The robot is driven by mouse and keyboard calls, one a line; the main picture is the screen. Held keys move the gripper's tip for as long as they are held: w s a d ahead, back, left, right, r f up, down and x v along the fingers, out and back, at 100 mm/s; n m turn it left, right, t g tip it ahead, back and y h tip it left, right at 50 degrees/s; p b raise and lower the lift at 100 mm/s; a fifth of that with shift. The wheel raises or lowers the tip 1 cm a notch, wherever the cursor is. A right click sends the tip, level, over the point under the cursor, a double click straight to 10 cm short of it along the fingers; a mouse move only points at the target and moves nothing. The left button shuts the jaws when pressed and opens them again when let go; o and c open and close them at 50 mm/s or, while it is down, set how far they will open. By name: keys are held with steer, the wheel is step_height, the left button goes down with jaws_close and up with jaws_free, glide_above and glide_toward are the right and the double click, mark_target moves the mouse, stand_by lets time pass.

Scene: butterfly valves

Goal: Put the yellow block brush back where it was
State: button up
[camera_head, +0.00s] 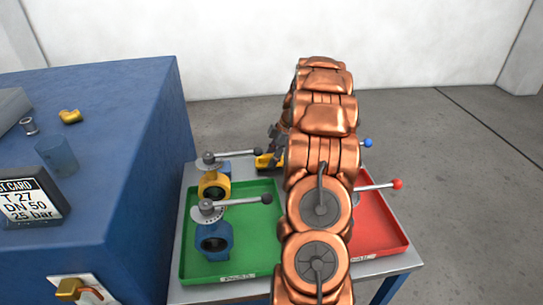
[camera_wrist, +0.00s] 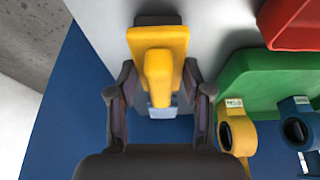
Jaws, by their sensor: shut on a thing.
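The yellow block brush (camera_wrist: 157,62) has a yellow body and a dark strip along its far side. In the wrist view my gripper (camera_wrist: 160,92) is shut on it, with one dark finger on each side. In the head view a small part of the yellow brush (camera_head: 264,161) shows left of my arm, behind the green tray, beside a bit of my gripper (camera_head: 276,146). My arm hides most of both there. I cannot tell whether the brush touches the table.
A green tray (camera_head: 232,266) holds a yellow valve (camera_head: 213,184) and a blue valve (camera_head: 213,240) with levers sticking out. A red tray (camera_head: 385,228) lies right, partly behind my arm. A blue bench (camera_head: 130,130) stands left with a test card (camera_head: 33,200) and a blue cup (camera_head: 57,156).

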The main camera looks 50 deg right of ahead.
steer(key=shift+f, duration=0.1)
steer(key=o, duration=1.1)
steer(key=shift+r, duration=0.3)
steer(key=b+v, duration=0.2)
steer(key=v, duration=0.9)
steer(key=shift+d+r, duration=0.15)
steer(key=shift+r, duration=0.15)
steer(key=shift+s, duration=0.15)
